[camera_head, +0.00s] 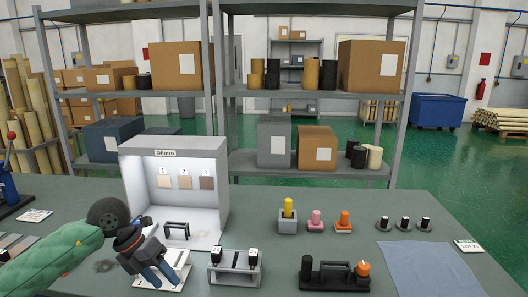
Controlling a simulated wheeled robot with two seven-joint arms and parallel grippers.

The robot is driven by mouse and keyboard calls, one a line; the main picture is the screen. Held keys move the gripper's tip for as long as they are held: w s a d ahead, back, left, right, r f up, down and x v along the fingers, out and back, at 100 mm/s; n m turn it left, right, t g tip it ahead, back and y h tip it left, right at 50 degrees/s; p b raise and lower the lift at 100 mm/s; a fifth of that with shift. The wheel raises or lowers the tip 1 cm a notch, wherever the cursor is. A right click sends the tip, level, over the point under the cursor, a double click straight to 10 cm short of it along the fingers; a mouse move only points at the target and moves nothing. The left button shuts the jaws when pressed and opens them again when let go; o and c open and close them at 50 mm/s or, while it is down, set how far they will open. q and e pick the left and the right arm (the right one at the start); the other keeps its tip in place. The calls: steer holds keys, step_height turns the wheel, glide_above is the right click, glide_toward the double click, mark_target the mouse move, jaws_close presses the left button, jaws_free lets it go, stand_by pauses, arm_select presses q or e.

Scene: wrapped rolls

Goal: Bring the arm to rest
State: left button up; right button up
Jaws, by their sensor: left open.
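My left arm, in a green sleeve, comes in from the left edge over the workbench (330,205). My left gripper (164,276) is at the front left of the bench, in front of the lit grey booth (218,190). Its fingers point down and to the right, over a white plate (176,284). The jaws are open and I see nothing held between them. I cannot tell whether the fingertips touch the plate. My right gripper is not in view.
A grey stand with two black-and-white pieces (235,274) is just right of the gripper. A black holder with an orange-topped piece (334,275) stands further right. Colored rolls (317,222) and black rolls (403,224) stand behind. A blue-grey cloth (430,268) lies at right.

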arm_select(q)
steer(key=s+d+r+n+t+h, duration=0.1)
steer(key=d+r+n+t+h, duration=0.35)
steer(key=d+h, duration=0.35)
steer(key=s+d+r+n+t+h, duration=0.1)
steer(key=d+r+n+t+h, duration=0.35)
steer(key=d+h, duration=0.25)
steer(key=w+a+f+n+t+y, duration=0.1)
steer(key=a+f+n+t+y, duration=0.5)
steer(key=n+y, duration=0.5)
steer(key=w+a+f+n+t+y, duration=0.1)
steer(key=a+f+n+t+y, duration=0.35)
steer(key=f+n+y, duration=0.55)
steer(key=s+a+f+n+g, duration=0.3)
steer(key=s+f+n+g, duration=0.1)
steer(key=f+n+g, duration=0.15)
steer(key=s+d+f+n+g, duration=0.1)
steer(key=s+f+g, duration=0.4)
steer(key=s+f, duration=0.45)
steer(key=s+d+f+g, duration=0.1)
steer(key=s+f+g, duration=0.5)
steer(key=s, duration=0.6)
steer(key=s+d+f+g+h, duration=0.1)
steer(key=s+d+f, duration=0.2)
steer(key=d+f, duration=0.2)
steer(key=shift+f, duration=0.5)
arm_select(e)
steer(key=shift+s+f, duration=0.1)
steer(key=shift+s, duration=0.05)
